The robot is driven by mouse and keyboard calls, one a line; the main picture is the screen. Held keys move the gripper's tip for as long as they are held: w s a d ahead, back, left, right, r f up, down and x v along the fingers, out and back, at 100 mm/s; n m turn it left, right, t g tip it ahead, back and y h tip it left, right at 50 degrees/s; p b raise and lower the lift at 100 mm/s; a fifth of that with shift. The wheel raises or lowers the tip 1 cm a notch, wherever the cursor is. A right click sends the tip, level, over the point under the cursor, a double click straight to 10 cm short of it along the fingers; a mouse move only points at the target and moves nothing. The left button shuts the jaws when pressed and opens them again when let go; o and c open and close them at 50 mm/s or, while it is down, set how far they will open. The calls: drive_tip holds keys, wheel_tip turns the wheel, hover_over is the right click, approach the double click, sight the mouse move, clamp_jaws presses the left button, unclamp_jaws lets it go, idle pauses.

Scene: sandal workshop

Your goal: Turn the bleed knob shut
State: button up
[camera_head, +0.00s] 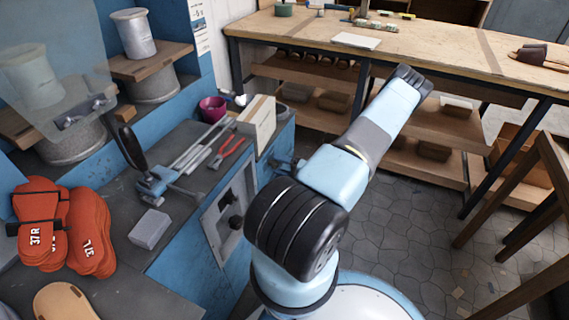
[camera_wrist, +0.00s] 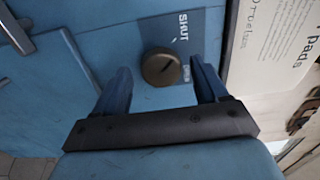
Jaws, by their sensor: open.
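The bleed knob (camera_wrist: 161,67) is a round, dark bronze knob in the wrist view. It sits on a blue panel over a darker label plate (camera_wrist: 187,38) that reads "SHUT" on one side; a second, smaller word at the other edge is too small to read surely. My gripper (camera_wrist: 158,78) is open, with one blue finger on each side of the knob. Whether either finger touches the knob I cannot tell.
A blue bench (camera_head: 187,268) carries red pliers (camera_head: 228,150), a magenta cup (camera_head: 212,108), a white box (camera_head: 257,124) and orange sole forms (camera_head: 88,232).

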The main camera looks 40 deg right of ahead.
drive_tip(key=v, duration=1.3)
drive_tip(key=shift+s+d, duration=0.15)
drive_tip(key=shift+s, duration=0.2)
drive_tip(key=w+a+r+n+g+y, duration=0.1)
drive_tip(key=w+a+r+n+g, duration=0.35)
drive_tip(key=r, duration=0.65)
drive_tip(key=w+a+r+n+g, duration=0.25)
drive_tip(key=a+r+g, duration=0.35)
drive_tip(key=a+r, duration=0.3)
drive_tip(key=w+a+r+n+g+y, duration=0.1)
drive_tip(key=w+a+r+n+g, duration=0.3)
drive_tip(key=r, duration=0.8)
drive_tip(key=s+a+r+n+g+h, duration=0.1)
drive_tip(key=s+a+r+h, duration=0.15)
drive_tip(key=a+r, duration=0.45)
drive_tip(key=s+a+r+h, duration=0.2)
drive_tip(key=a+r+h, duration=0.1)
drive_tip(key=a+r, duration=0.35)
drive_tip(key=s+a+r+t+h, duration=0.1)
drive_tip(key=s+a+r+t, duration=0.1)
drive_tip(key=s+a+r, duration=0.2)
drive_tip(key=s+a+r+n+t+h, duration=0.1)
drive_tip(key=s+a+r+t+h, duration=0.1)
drive_tip(key=s+r, duration=0.3)
drive_tip(key=shift+s+a, duration=0.9)
drive_tip(key=shift+s, duration=0.4)
